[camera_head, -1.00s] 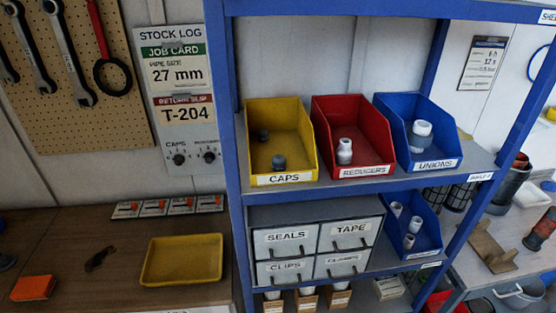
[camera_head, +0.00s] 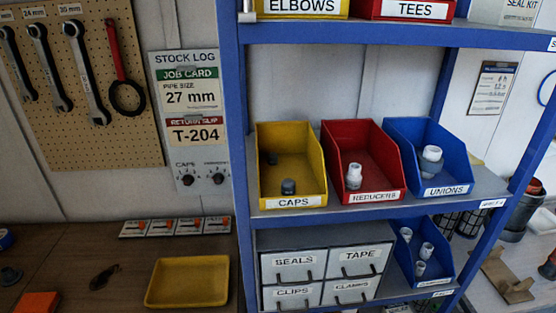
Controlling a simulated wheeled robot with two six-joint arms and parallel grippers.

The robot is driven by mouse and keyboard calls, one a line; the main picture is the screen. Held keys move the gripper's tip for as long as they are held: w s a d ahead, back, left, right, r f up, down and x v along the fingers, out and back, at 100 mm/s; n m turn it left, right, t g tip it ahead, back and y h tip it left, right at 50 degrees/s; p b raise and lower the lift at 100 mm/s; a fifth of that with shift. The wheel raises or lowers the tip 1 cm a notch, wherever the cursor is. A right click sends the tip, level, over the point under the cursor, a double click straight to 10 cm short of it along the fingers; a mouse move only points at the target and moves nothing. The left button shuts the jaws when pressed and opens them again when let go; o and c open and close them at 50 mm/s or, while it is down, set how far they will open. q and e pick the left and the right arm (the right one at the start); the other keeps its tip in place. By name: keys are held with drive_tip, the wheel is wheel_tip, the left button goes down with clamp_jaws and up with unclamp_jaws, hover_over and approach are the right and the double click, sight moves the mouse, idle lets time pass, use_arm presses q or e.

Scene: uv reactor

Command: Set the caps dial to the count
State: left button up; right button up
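The caps dial (camera_head: 187,180) is a small dark knob at the lower left of the stock log panel (camera_head: 190,110), under the label CAPS. A second dark knob (camera_head: 218,178) sits to its right. Their settings are too small to read. The yellow CAPS bin (camera_head: 310,160) stands on the blue shelf. In it, one dark grey cap (camera_head: 289,187) is near the front and another dark piece (camera_head: 272,159) is near the back left wall. The bin's front lip may hide more. Neither of my grippers is in view.
A red REDUCERS bin (camera_head: 373,150) and a blue UNIONS bin (camera_head: 428,150) stand beside the yellow one. The blue shelf post (camera_head: 240,130) stands just right of the panel. A yellow tray (camera_head: 188,281) and an orange block (camera_head: 37,303) are on the bench below.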

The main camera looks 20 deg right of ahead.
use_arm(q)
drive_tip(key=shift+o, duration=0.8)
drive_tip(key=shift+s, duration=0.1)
